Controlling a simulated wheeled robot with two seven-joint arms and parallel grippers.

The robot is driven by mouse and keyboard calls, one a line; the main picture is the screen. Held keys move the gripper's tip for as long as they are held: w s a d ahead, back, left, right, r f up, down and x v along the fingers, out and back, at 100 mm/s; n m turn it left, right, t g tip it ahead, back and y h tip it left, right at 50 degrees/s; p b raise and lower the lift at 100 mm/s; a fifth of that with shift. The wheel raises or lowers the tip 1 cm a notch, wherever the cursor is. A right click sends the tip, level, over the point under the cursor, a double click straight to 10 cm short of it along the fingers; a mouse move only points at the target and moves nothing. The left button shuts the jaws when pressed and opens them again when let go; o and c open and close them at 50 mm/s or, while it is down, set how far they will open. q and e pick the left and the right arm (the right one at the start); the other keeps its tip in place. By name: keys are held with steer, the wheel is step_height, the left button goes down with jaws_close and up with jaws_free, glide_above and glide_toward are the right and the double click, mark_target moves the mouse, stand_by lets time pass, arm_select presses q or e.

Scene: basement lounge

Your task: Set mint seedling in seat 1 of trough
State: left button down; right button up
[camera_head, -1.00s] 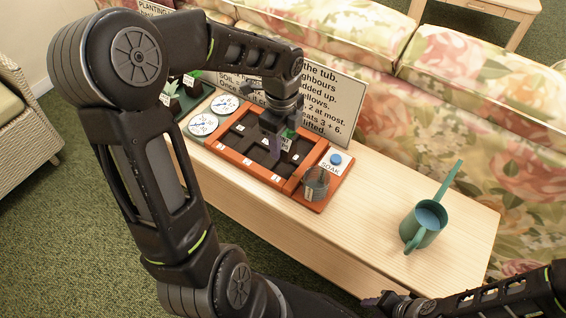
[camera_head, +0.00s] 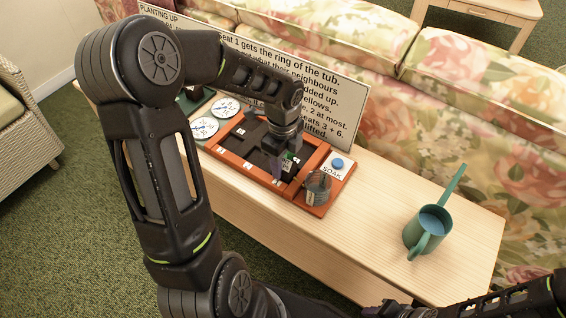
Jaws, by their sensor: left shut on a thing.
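The trough (camera_head: 234,161) is an orange-brown frame with dark compartments and small white tags on its front rim. It lies on the pale wooden bench. My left gripper (camera_head: 280,166) is over the trough's right-hand part, pointing down, shut on a small seedling with a white and green tag (camera_head: 290,158). The fingers and wrist hide most of the seedling, and its tag is too small to read. I cannot tell whether it touches the trough floor. My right gripper (camera_head: 392,307) is low at the bottom edge, partly cut off.
A glass jar (camera_head: 318,188) and a blue SOAK button (camera_head: 338,163) sit at the trough's right end. A teal watering can (camera_head: 428,232) stands farther right. Two white discs (camera_head: 204,128) lie left. A text sign (camera_head: 330,95) stands behind. Bench between jar and can is clear.

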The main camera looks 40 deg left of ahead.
mark_target(283, 163)
arm_select(q)
steer(key=shift+f, duration=0.1)
steer(key=shift+s+d+f+b, duration=0.2)
steer(key=shift+f+b, duration=0.15)
steer(key=shift+f, duration=0.2)
steer(key=c, duration=1.2)
jaws_free()
steer(key=shift+c, duration=0.2)
steer(key=o, duration=0.4)
steer(key=shift+s+a+f, duration=0.1)
steer(key=shift+a+f, duration=0.05)
steer(key=shift+r+p, duration=0.3)
steer(key=shift+r, duration=0.25)
steer(key=r+p, duration=0.1)
steer(key=r, duration=0.3)
steer(key=r+p, duration=0.1)
steer(key=r, duration=0.7)
steer(key=shift+w+r+p, duration=0.25)
steer(key=shift+w+p, duration=0.05)
steer(key=shift+p, duration=0.1)
